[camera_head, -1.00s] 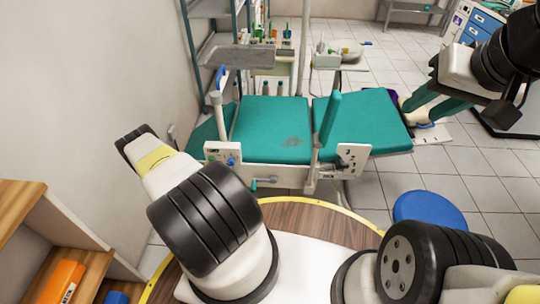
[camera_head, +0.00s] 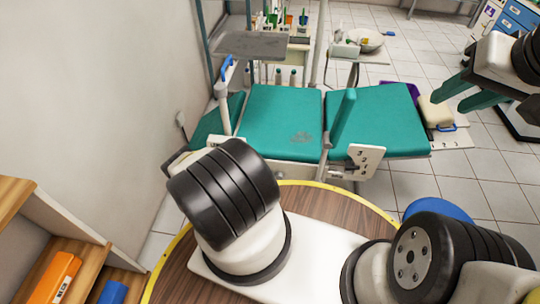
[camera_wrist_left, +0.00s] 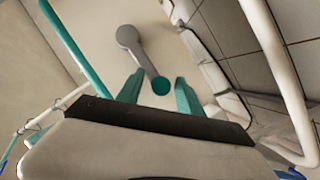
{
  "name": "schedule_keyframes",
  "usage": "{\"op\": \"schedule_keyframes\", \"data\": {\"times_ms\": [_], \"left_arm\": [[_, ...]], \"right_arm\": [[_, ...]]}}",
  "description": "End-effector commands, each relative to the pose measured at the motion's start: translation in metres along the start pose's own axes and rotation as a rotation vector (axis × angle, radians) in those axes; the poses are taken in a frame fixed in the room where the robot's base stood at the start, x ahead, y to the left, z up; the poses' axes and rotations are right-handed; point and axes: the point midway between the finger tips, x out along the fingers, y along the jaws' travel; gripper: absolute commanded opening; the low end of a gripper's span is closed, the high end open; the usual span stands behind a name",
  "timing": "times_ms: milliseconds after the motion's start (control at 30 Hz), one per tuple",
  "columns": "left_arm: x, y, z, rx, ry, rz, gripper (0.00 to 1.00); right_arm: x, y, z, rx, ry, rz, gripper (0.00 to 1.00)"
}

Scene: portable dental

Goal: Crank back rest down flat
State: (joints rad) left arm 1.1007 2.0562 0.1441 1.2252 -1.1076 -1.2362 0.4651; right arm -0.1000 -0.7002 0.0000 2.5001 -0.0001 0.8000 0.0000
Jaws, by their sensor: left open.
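The teal chair has a middle cushion (camera_head: 280,118), a right section (camera_head: 385,120) and a smaller left section (camera_head: 215,122). All look close to level; I cannot tell their exact tilt or which is the back rest. In the left wrist view, a grey crank arm (camera_wrist_left: 142,58) ends in a teal knob (camera_wrist_left: 162,86). My left gripper (camera_wrist_left: 159,76) is open, with the knob showing between its fingers; I see no clear contact. In the head view my left arm hides the crank and this gripper. My right gripper (camera_head: 452,101) is open and empty, right of the chair.
A numbered white plate (camera_head: 354,163) and an upright teal armrest (camera_head: 342,118) are on the chair's near side. A grey tray (camera_head: 250,45) stands behind it. A blue stool (camera_head: 438,209) is at front right, a wooden shelf (camera_head: 20,195) at left.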

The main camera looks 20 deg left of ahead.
Motion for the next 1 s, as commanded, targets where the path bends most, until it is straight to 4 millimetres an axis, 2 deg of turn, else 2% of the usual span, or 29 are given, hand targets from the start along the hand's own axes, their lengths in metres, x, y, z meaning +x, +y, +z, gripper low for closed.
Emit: {"op": "schedule_keyframes", "data": {"times_ms": [300,367,533,1000], "left_arm": [[0.0048,0.0004,-0.0001,-0.001,0.000,0.000,0.43],[0.0047,0.0003,-0.0001,-0.001,0.000,0.000,0.34],[0.0045,0.0003,0.0000,-0.001,0.000,0.000,0.00],[0.0042,0.0001,0.0000,0.000,0.000,0.000,0.00]], "right_arm": [[0.0001,0.0000,0.0000,0.000,0.000,0.000,0.36],[0.0001,0.0000,0.0000,0.000,0.000,0.000,0.36],[0.0001,0.0000,0.0000,0.000,0.000,0.000,0.36],[0.0001,0.0000,0.0000,0.000,0.000,0.000,0.36]]}}
